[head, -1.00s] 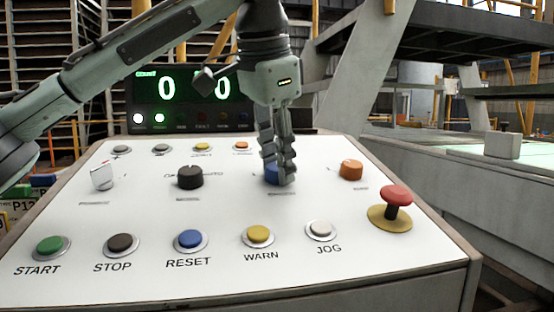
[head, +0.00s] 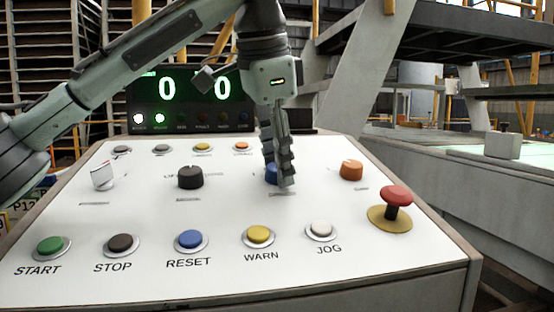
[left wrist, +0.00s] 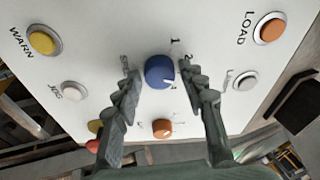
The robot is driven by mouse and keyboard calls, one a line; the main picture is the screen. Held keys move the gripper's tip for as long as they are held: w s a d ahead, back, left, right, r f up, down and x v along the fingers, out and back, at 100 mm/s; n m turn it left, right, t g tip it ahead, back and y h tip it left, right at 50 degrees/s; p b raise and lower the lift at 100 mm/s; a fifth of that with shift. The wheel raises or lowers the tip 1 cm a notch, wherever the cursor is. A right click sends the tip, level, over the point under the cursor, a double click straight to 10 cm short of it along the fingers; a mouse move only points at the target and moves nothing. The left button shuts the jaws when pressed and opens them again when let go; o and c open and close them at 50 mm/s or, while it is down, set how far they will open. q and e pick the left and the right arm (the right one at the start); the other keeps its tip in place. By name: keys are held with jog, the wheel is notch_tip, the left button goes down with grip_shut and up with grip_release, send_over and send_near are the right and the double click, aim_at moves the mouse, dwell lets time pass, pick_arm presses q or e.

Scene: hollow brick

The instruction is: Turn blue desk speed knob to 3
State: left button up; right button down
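The blue speed knob (head: 271,174) is on the white sloped desk panel, mostly hidden behind my left gripper's fingers in the head view. In the left wrist view the blue knob (left wrist: 159,72) shows between the fingers, with a small white mark toward its lower right. Printed numbers 1 and 2 are readable beside it; other marks are too small to read surely. My left gripper (left wrist: 160,70) is open, pointing down, with one finger on each side of the knob and small gaps visible. My right gripper is not in view.
A black knob (head: 190,177) and an orange knob (head: 351,170) flank the blue one. A red mushroom button (head: 396,196) stands up at the right. Several push buttons line the front, including yellow WARN (head: 258,235). A display (head: 192,95) behind reads 0 and 0.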

pick_arm(q)
jog(key=shift+o, duration=0.5)
jog(key=v, duration=1.2)
jog(key=shift+s+f, duration=0.1)
